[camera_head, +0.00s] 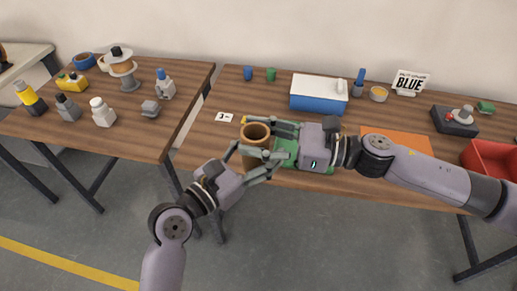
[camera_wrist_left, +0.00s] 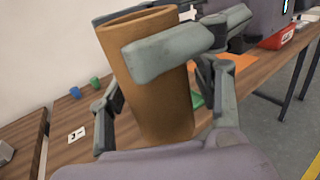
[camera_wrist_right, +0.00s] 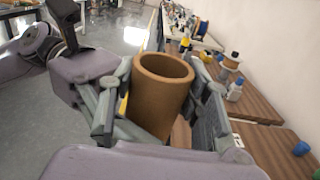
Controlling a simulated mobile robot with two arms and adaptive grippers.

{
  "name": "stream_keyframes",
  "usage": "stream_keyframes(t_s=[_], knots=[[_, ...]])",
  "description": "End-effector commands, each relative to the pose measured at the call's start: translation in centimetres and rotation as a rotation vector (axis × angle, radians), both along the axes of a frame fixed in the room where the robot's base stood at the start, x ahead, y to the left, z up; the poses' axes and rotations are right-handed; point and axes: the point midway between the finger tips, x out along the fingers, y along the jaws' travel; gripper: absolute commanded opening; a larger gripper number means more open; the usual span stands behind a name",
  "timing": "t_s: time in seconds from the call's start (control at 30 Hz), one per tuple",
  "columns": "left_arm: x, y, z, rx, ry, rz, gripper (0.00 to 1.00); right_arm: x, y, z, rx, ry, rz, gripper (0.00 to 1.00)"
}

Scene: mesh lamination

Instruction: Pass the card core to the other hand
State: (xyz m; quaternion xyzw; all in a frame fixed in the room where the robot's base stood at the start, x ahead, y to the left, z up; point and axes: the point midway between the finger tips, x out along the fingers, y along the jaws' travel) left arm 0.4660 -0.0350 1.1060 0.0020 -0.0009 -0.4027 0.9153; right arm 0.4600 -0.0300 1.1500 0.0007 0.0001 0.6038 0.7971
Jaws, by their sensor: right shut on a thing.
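In the left wrist view, gaps show between the core (camera_wrist_left: 155,90) and the left gripper's fingers, and a right-gripper finger crosses the core's front.
A green mat (camera_head: 287,155) lies partly hidden under my right arm. A red bin (camera_head: 490,160) stands at right.

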Motion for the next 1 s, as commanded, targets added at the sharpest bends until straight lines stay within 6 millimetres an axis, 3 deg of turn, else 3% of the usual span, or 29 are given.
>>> stream_keyframes(t_s=[0.6, 0.63, 1.0], knots=[[-0.13, -0.14, 0.0, -0.001, 0.001, -0.005, 0.16, 0.03, 0.01, 0.04, 0.001, -0.001, -0.001, 0.15], [-0.13, -0.15, 0.03, -0.001, 0.001, -0.005, 0.15, 0.04, 0.02, 0.04, 0.001, -0.001, -0.001, 0.45], [-0.04, -0.03, 0.02, 0.0, 0.0, -0.001, 0.15, 0.02, -0.01, 0.02, 0.0, 0.0, 0.0, 0.67]])
